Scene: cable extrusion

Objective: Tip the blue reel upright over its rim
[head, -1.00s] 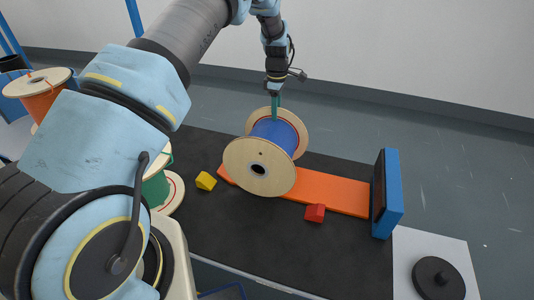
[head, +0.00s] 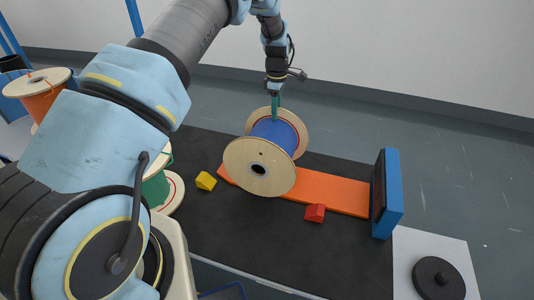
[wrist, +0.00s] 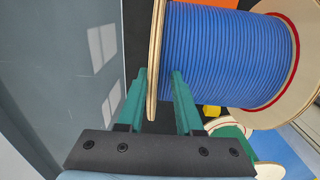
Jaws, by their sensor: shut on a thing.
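The blue reel (head: 273,133) has pale wooden flanges and blue cable. In the head view it stands on its rims on the orange strip (head: 337,191), one flange facing me and its axle roughly level. My gripper (head: 275,116) points down from above at the far flange. In the wrist view its two green fingers (wrist: 158,82) straddle that flange's edge, one outside and one on the cable side. It is shut on the reel's rim. The blue cable winding (wrist: 225,55) fills the upper right there. The reel's contact with the strip is partly hidden.
A yellow wedge (head: 206,181) and a red wedge (head: 315,212) lie beside the strip on the black mat (head: 270,237). A blue padded stop (head: 388,193) stands at the strip's right end. Green (head: 157,187) and orange (head: 40,97) reels stand left. A black knob (head: 438,278) sits front right.

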